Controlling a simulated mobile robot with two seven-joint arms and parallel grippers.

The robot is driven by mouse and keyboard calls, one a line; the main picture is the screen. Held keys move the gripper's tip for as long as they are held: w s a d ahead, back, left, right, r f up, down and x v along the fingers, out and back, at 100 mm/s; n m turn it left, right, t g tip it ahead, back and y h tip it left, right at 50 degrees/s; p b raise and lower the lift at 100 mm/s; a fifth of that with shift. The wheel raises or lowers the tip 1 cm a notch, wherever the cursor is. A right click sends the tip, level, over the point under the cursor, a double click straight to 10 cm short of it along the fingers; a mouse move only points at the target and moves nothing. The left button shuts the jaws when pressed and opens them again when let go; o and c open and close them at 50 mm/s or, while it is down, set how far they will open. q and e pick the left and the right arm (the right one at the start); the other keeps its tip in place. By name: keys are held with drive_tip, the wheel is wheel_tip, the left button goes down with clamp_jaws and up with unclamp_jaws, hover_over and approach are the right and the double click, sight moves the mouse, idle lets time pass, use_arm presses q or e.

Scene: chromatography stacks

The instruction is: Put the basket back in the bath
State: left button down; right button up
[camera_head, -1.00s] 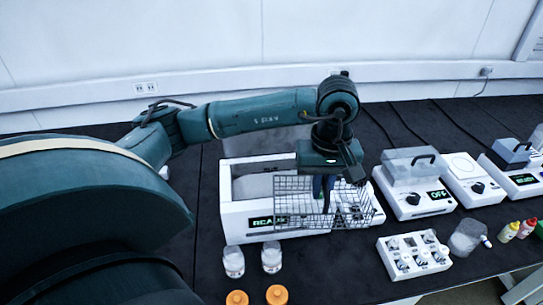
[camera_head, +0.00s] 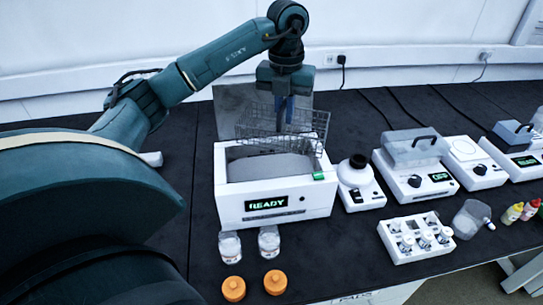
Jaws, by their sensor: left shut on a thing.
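The wire mesh basket (camera_head: 258,123) hangs from my left gripper (camera_head: 284,108), which is shut on it. The basket is above the rear part of the bath and looks slightly tilted. The bath (camera_head: 230,208) is a white box with an open top, a grey inside and a display reading READY. Its lid (camera_head: 232,108) stands up at the back, partly hidden behind the basket. The basket hides the bath's rear rim, and I cannot tell how far above it the basket is. My right gripper is not in view.
A small white device with a black top (camera_head: 355,172) stands just right of the bath. A device with a clear cover (camera_head: 414,148) is farther right. Two jars (camera_head: 269,241) and two orange caps (camera_head: 275,282) lie in front. A white rack (camera_head: 415,250) stands front right.

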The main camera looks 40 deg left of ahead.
sight(271, 129)
use_arm(q)
drive_tip(key=a+n, duration=0.1)
drive_tip(key=n, duration=0.1)
drive_tip(key=a+n, duration=0.1)
drive_tip(key=n, duration=0.1)
drive_tip(key=a+n, duration=0.1)
drive_tip(key=n, duration=0.2)
drive_tip(key=shift+w+r+b, duration=0.1)
drive_tip(key=shift+r+b, duration=0.25)
drive_tip(key=shift+b, duration=0.05)
drive_tip(key=shift+a+r+n, duration=0.1)
drive_tip(key=shift+a+n, duration=0.35)
drive_tip(key=shift+n, duration=0.55)
drive_tip(key=shift+a+f+n, duration=0.1)
drive_tip(key=shift+f+n, duration=0.15)
drive_tip(key=shift+n, duration=0.05)
wheel_tip(271, 129, down, 5)
drive_tip(key=shift+f, duration=0.8)
wheel_tip(271, 129, down, 2)
drive_tip(key=shift+f, duration=0.4)
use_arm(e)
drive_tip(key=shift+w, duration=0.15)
